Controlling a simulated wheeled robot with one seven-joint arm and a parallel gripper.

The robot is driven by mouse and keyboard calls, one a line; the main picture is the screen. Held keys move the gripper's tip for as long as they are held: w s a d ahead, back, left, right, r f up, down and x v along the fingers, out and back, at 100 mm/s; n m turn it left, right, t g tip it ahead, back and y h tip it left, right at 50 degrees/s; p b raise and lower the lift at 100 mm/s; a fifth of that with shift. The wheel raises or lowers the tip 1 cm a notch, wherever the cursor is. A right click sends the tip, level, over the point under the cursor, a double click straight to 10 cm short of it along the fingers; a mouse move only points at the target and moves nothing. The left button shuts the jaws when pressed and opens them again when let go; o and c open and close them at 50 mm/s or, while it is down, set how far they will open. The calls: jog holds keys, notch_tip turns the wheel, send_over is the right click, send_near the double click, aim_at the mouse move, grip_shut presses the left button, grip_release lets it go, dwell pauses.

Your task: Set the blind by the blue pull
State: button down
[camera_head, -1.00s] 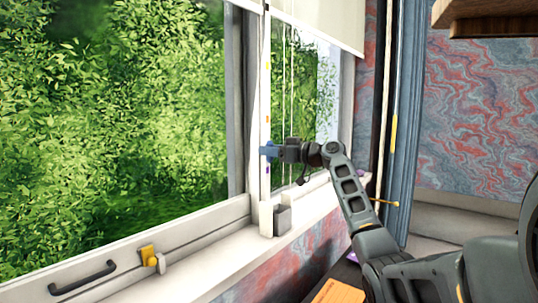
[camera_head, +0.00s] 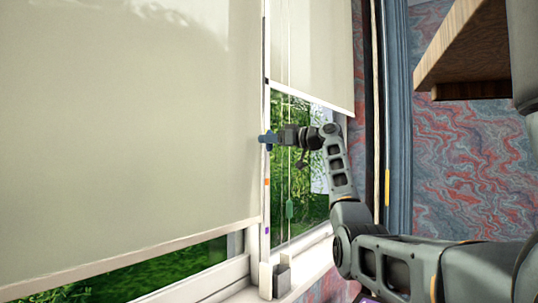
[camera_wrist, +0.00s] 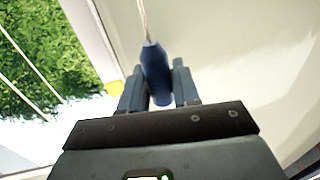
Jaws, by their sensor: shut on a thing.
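The blue pull (camera_wrist: 155,68) hangs on a pale cord in the wrist view, between the two fingers of my gripper (camera_wrist: 157,88). The fingers are shut on it. In the head view my gripper (camera_head: 277,137) is at the window post (camera_head: 266,205), above an orange mark. The large cream blind (camera_head: 130,130) covers most of the left window. Its bottom bar (camera_head: 130,260) is low, with a strip of greenery below it. The fingers hide part of the pull.
A second cream blind (camera_head: 312,60) covers the upper right window. A green pull (camera_head: 289,208) hangs on cords behind my arm. The post has black, orange and purple marks. A wooden shelf (camera_head: 470,50) and blue-grey curtain (camera_head: 398,120) are at right.

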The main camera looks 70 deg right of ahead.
jog(key=shift+r+p, duration=0.3)
jog(key=shift+r, duration=1)
jog(key=c, duration=1)
grip_release()
jog(key=shift+o, duration=0.2)
jog(key=shift+f, duration=0.1)
jog(key=s+b, duration=0.2)
jog(key=s, duration=0.5)
jog(key=shift+s+a, duration=0.35)
jog(key=shift+s, duration=0.05)
